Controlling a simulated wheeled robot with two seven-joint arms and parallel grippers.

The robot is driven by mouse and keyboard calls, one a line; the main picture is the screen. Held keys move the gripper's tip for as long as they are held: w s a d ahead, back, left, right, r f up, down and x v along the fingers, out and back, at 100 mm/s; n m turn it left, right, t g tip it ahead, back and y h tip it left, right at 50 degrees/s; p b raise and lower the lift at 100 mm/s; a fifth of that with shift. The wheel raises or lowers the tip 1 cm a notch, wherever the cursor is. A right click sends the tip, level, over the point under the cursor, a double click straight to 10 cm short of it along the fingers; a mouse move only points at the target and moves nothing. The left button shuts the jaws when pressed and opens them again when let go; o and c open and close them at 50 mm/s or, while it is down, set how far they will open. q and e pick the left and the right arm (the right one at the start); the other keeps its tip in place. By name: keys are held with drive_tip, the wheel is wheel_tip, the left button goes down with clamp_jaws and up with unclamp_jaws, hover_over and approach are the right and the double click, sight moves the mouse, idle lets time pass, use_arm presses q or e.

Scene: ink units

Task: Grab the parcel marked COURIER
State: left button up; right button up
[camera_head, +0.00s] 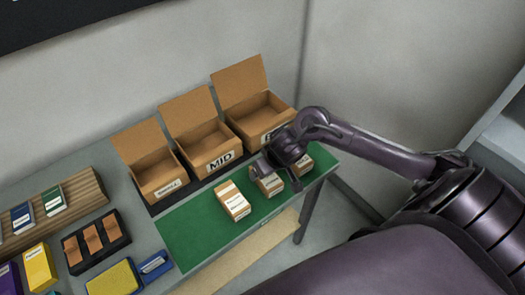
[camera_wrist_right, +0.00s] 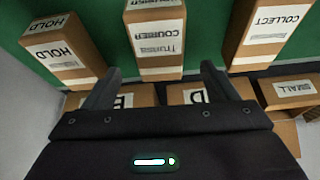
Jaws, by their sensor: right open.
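Three brown parcels with white labels stand on a green mat (camera_head: 190,235). The COURIER parcel (camera_wrist_right: 155,45) is the middle one and reads upside down in the right wrist view; in the head view it (camera_head: 270,186) is partly hidden by my right gripper (camera_head: 277,177). The HOLD parcel (camera_wrist_right: 65,48) is on one side, at right in the head view (camera_head: 304,164). The COLLECT parcel (camera_wrist_right: 268,35) is on the other, at left in the head view (camera_head: 232,202). My right gripper's open fingers (camera_wrist_right: 160,80) are either side of the COURIER parcel's near end; contact cannot be told. My left gripper is out of view.
Three open cartons, SMALL (camera_head: 160,188), MID (camera_head: 214,155) and a larger one (camera_head: 250,124), stand behind the mat. A wooden rack (camera_head: 85,190), a black tray (camera_head: 121,241) and ink boxes, including a yellow one (camera_head: 40,266), fill the left. The mat's left part is clear.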

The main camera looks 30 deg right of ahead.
sight(266, 179)
wheel_tip(266, 179, down, 3)
drive_tip(key=shift+w+f, duration=0.15)
drive_tip(key=shift+f, duration=0.05)
drive_tip(key=shift+b+x, duration=0.3)
drive_tip(key=shift+x, duration=0.85)
drive_tip(key=shift+w+f, duration=0.15)
drive_tip(key=shift+w, duration=0.05)
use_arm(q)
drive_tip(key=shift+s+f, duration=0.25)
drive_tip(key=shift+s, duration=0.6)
use_arm(e)
drive_tip(key=shift+f, duration=0.15)
drive_tip(key=shift+s, duration=0.1)
drive_tip(key=c, duration=1.2)
